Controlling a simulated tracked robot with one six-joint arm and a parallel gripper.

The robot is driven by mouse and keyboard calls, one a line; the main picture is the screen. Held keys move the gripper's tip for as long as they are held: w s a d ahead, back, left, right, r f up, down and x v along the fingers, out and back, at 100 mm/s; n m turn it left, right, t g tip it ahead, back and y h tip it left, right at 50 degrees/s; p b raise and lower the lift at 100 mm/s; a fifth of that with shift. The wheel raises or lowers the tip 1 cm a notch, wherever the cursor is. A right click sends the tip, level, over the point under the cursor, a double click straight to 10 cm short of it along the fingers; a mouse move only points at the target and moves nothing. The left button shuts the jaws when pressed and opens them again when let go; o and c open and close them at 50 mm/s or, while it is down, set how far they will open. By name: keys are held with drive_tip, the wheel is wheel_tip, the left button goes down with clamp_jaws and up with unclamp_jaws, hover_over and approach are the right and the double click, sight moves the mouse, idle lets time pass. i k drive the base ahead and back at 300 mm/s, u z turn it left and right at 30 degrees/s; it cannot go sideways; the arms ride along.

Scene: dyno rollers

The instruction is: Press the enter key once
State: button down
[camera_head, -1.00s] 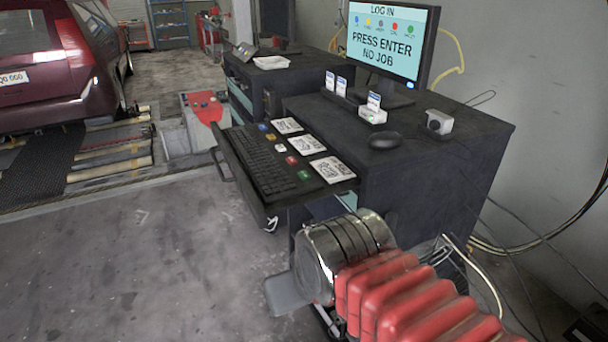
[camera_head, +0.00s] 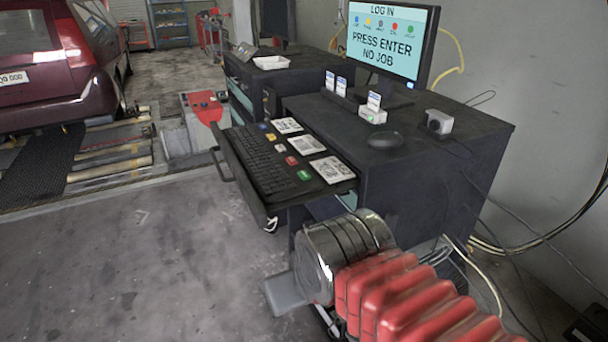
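A black keyboard (camera_head: 262,163) lies on the pulled-out drawer of a dark cabinet, left of centre. Its single keys, including the enter key, are too small to tell apart. A monitor (camera_head: 388,42) on the cabinet reads "LOG IN", "PRESS ENTER", "NO JOB". My arm, with red ribbed sleeve and dark metal segment, reaches in from the lower right, in front of and below the drawer. A grey flat part at its far end (camera_head: 284,293) shows low over the floor; fingertips cannot be made out. Nothing of mine touches the keyboard.
The drawer (camera_head: 290,215) juts out left of the cabinet (camera_head: 425,185). Printed cards (camera_head: 307,146) and coloured buttons (camera_head: 304,175) lie beside the keyboard. A mouse (camera_head: 385,139) and card holders sit on top. A dark red car (camera_head: 55,65) stands far left. The floor at left is clear.

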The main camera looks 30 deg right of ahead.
sight(304, 176)
drive_tip(key=k, duration=0.65)
drive_tip(key=u, duration=0.5)
drive_tip(key=i, duration=1.5)
drive_tip(key=z, duration=0.55)
